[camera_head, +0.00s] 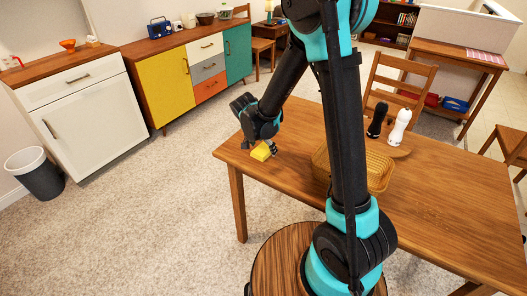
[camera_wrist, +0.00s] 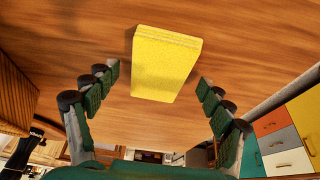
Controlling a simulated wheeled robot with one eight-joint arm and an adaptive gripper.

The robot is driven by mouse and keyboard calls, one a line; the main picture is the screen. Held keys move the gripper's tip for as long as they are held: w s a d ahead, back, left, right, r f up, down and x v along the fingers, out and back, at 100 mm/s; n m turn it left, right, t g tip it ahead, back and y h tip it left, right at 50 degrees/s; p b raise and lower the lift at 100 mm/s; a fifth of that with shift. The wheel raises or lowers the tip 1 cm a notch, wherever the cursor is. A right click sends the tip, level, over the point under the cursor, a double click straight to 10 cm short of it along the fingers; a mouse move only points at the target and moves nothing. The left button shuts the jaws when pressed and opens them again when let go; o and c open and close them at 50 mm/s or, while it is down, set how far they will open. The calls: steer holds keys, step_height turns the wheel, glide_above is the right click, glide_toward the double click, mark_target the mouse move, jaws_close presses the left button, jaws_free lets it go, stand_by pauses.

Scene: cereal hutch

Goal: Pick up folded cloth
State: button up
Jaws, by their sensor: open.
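The folded cloth (camera_head: 261,152) is a small yellow block lying near the left end of the wooden table (camera_head: 450,213). In the wrist view the yellow cloth (camera_wrist: 164,65) lies flat on the wood, its folded layers showing along the top edge. My gripper (camera_head: 268,144) is just above the table at the cloth, partly covering it in the head view. In the wrist view my gripper (camera_wrist: 157,80) is open, with one finger on each side of the cloth. Gaps show between the cloth and both fingers, and nothing is held.
A wicker basket (camera_head: 378,180) stands mid-table, partly hidden by my arm. A black shaker (camera_head: 377,120) and a white shaker (camera_head: 399,127) stand behind it. A wooden chair (camera_head: 402,75) is at the far side. The table's left edge is close to the cloth.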

mark_target(263, 149)
steer(key=shift+f, duration=0.2)
stand_by(0.4)
steer(key=c, duration=1.2)
steer(key=shift+r, duration=0.15)
step_height(263, 149, up, 20)
steer(key=shift+r, duration=0.15)
